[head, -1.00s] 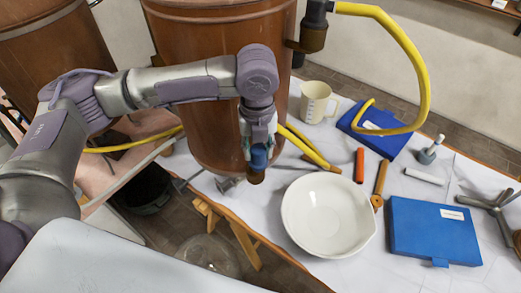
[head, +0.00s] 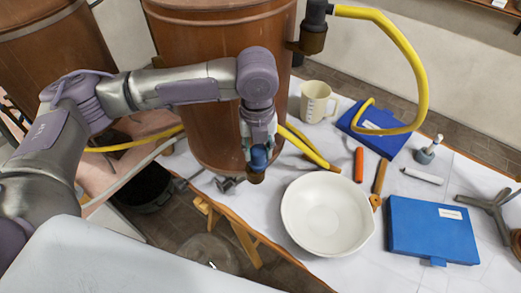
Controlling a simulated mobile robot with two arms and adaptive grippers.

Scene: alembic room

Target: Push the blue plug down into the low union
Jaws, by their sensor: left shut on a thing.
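The blue plug (head: 258,158) shows at the tip of my left gripper (head: 258,147), in front of the copper-brown vessel. The gripper points down and is shut on the plug. Just below the plug is the brown low union (head: 256,177), at the lower right side of the vessel. The plug looks in line with the union's mouth, but I cannot tell how deep it sits. My right gripper is not in view.
The copper vessel (head: 200,80) stands close behind the gripper. A white bowl (head: 327,215) is to the right on the table. Yellow hoses (head: 425,80), a beige jug (head: 315,101) and a blue case (head: 430,231) are also there. A dark bucket (head: 146,190) is on the floor.

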